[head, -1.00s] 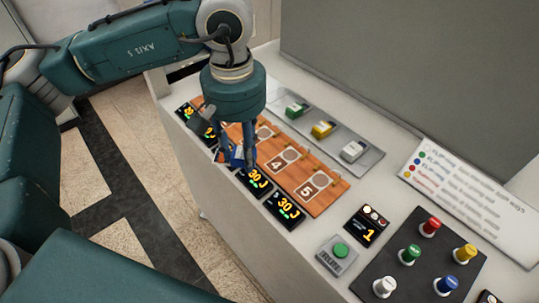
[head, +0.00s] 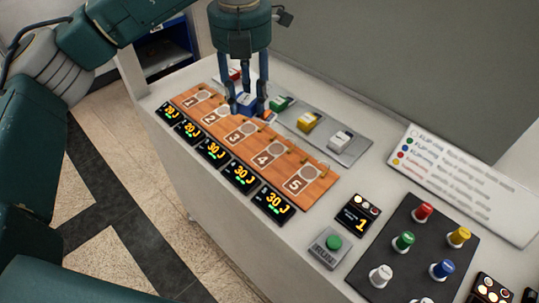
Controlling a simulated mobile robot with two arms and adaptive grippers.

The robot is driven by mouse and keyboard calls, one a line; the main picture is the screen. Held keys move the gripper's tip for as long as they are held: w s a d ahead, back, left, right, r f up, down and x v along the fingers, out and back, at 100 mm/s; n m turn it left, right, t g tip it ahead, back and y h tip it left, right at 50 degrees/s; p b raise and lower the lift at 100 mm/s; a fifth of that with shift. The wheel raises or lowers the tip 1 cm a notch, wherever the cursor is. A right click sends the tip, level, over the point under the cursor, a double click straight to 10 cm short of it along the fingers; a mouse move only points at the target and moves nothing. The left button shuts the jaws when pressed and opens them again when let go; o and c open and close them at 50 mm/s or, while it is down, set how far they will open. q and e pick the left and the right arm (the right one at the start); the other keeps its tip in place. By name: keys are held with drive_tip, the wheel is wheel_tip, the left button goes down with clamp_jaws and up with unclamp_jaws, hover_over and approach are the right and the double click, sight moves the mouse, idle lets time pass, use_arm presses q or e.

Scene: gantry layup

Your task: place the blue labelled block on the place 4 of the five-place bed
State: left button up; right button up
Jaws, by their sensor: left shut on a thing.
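My left gripper (head: 247,104) comes down from the top and is shut on the blue labelled block (head: 246,100). The fingers partly cover the block. It appears over the far edge of the wooden five-place bed (head: 320,189), behind places 2 and 3, close to the grey tray; its exact height I cannot tell. Place 4 (head: 267,156) shows its number and a round pale disc, and no block is on it. Places 1, 2, 3 and 5 also show no block. My right gripper is not in view.
The grey tray (head: 326,134) behind the bed holds red (head: 235,73), green (head: 281,103), yellow (head: 308,121) and white (head: 341,140) blocks. Lit displays (head: 272,201) line the bed's front. A green button (head: 333,243) and a dark panel of coloured knobs (head: 409,255) lie to the right.

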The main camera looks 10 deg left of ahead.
use_arm(q)
drive_tip(key=w+d+r+n, duration=0.1)
drive_tip(key=w+d+n, duration=0.1)
drive_tip(key=n, duration=0.6)
drive_tip(key=n+p, duration=0.2)
drive_tip(key=n, duration=0.5)
hover_over(265, 158)
wheel_tip(265, 158, down, 15)
wheel_tip(265, 158, down, 4)
drive_tip(key=shift+r+p, duration=0.1)
drive_tip(key=shift+p, duration=0.25)
drive_tip(key=shift+f, duration=0.2)
drive_tip(key=shift+f, duration=0.15)
drive_tip(key=o, duration=1.2)
